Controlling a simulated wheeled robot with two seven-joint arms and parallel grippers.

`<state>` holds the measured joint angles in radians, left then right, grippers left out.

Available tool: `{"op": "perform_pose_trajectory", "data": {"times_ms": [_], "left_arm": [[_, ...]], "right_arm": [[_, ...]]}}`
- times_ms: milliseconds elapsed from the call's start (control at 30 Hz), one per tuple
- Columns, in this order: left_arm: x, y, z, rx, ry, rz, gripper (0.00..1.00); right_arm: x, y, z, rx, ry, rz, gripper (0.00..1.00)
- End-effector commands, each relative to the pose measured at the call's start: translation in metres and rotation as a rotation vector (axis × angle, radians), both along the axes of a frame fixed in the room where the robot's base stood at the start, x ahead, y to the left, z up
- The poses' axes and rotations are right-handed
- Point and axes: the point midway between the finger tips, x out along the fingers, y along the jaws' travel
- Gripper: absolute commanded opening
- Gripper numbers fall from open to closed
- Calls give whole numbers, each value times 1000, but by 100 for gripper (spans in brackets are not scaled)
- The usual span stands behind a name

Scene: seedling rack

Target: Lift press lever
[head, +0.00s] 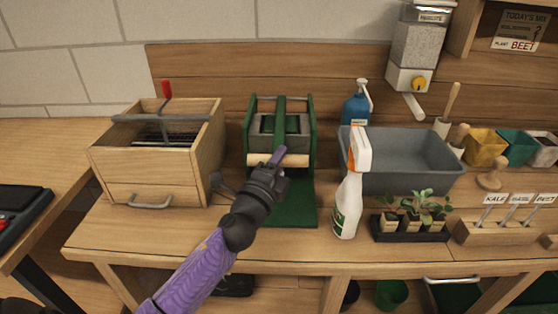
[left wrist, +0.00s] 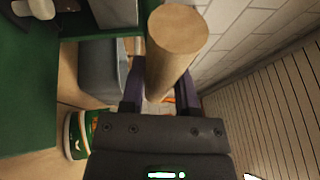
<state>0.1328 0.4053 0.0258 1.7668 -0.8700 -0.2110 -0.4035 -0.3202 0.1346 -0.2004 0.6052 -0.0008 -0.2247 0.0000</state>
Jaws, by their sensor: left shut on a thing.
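The green press (head: 311,132) stands at the back middle of the bench, with a grey block inside its frame. Its lever has a pale wooden bar handle (head: 262,160) that runs level across the front of the press. My left gripper (head: 277,158), with purple fingers, is shut on this wooden handle near its middle. In the left wrist view the round end of the handle (left wrist: 178,30) sticks out between the two fingers of the gripper (left wrist: 160,88). The fingers and wrist hide part of the handle. My right gripper is not in view.
A wooden box (head: 160,160) with a red-knobbed bar stands left of the press. A white spray bottle (head: 348,200), a grey tub (head: 420,165) and a seedling tray (head: 410,235) stand to the right.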

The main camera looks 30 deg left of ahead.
Motion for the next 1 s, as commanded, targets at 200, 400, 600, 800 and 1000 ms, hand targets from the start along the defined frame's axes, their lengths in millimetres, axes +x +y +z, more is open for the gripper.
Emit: {"op": "perform_pose_trajectory", "data": {"times_ms": [200,400,600,800,1000], "left_arm": [[0,0,0,2,0,-1,0],[0,0,0,2,0,-1,0],[0,0,0,3,1,0,0],[0,0,0,3,1,0,0],[0,0,1,3,2,0,0]], "right_arm": [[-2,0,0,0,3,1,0],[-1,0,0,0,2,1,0],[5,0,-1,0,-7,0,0],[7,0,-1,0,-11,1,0],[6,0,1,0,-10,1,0]]}}
